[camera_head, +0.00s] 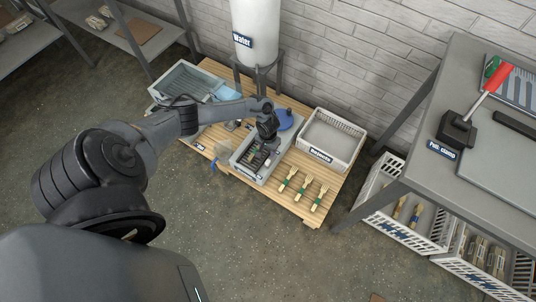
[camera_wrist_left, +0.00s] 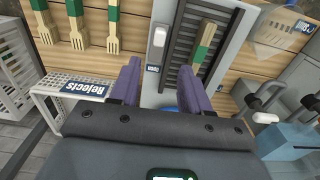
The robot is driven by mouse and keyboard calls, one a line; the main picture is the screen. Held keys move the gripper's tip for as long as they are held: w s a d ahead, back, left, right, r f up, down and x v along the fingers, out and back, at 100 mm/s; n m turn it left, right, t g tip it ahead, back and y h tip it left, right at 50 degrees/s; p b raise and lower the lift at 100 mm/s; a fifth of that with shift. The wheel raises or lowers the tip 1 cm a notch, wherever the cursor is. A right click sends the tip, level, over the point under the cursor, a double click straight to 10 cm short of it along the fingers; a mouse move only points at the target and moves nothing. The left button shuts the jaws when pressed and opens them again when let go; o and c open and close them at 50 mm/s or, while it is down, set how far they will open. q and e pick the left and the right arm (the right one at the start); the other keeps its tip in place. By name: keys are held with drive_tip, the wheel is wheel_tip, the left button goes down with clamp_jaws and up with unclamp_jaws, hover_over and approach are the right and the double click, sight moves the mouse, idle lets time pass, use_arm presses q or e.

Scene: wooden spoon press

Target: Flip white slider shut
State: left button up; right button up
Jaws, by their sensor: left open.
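A small white slider-like piece (camera_wrist_left: 159,36) shows in the left wrist view on the grey rim of a station with a slatted tray (camera_wrist_left: 184,45). A small blue label (camera_wrist_left: 152,69) sits near it. My left gripper (camera_wrist_left: 160,76) is open, its two purple fingers apart and nothing visible between them. The white piece appears just beyond the gap between the fingertips, not visibly touched. In the head view my left gripper (camera_head: 268,143) hangs over the grey station (camera_head: 244,162), hiding part of it. I cannot make out the white piece there. My right gripper is not in view.
A wooden utensil with a green handle (camera_wrist_left: 204,45) lies over the slats. A white rejects basket (camera_head: 333,138) stands right of the station; several wooden forks (camera_head: 302,187) lie in front. A round blue thing (camera_head: 286,119) is behind my gripper. A white-tipped handle (camera_wrist_left: 265,117) is at the right.

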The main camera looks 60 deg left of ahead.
sight(268, 161)
use_arm(q)
wheel_tip(268, 161, down, 10)
drive_tip(key=b, duration=0.7)
drive_tip(key=shift+f+b, duration=0.25)
drive_tip(key=shift+b, duration=0.1)
drive_tip(key=shift+c, duration=0.5)
drive_tip(key=shift+d, duration=0.1)
clamp_jaws()
